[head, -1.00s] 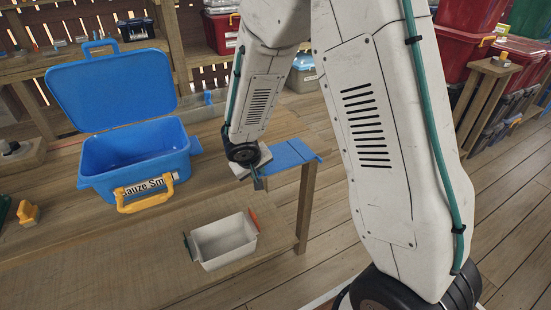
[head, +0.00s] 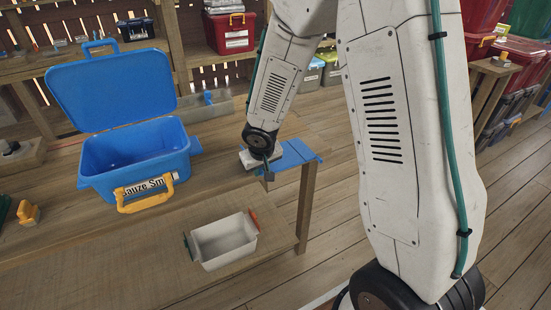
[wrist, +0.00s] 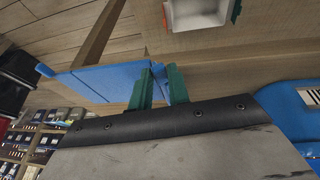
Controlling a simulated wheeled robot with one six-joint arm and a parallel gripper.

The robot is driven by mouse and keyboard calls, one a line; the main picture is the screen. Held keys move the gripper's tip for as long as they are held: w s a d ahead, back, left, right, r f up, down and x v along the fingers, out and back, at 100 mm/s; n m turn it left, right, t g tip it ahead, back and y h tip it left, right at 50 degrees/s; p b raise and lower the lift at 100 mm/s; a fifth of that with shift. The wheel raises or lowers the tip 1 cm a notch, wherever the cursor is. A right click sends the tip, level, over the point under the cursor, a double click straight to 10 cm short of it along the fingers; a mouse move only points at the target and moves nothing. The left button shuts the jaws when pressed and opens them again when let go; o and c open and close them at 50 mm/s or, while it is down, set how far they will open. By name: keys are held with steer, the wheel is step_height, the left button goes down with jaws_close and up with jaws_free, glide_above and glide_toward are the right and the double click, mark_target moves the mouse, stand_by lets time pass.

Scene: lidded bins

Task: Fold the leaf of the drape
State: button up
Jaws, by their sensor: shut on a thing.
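The blue drape (head: 298,154) lies at the right end of the wooden table, by its edge. It also shows in the wrist view (wrist: 98,82), left of and behind my fingers. My gripper (head: 267,174) is at the drape's left side, pointing down. The exact grip on the cloth is partly hidden by the fingers.
An open blue bin (head: 135,158) with a raised lid and yellow latch stands on the table's left. A small white tray (head: 224,240) sits on a lower surface in front. A grey open box (head: 205,106) is behind.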

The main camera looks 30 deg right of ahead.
steer(key=o, duration=0.6)
steer(key=s+r, duration=0.4)
steer(key=r, duration=0.2)
steer(key=shift+s, duration=0.35)
steer(key=shift+a, duration=0.1)
stand_by(0.4)
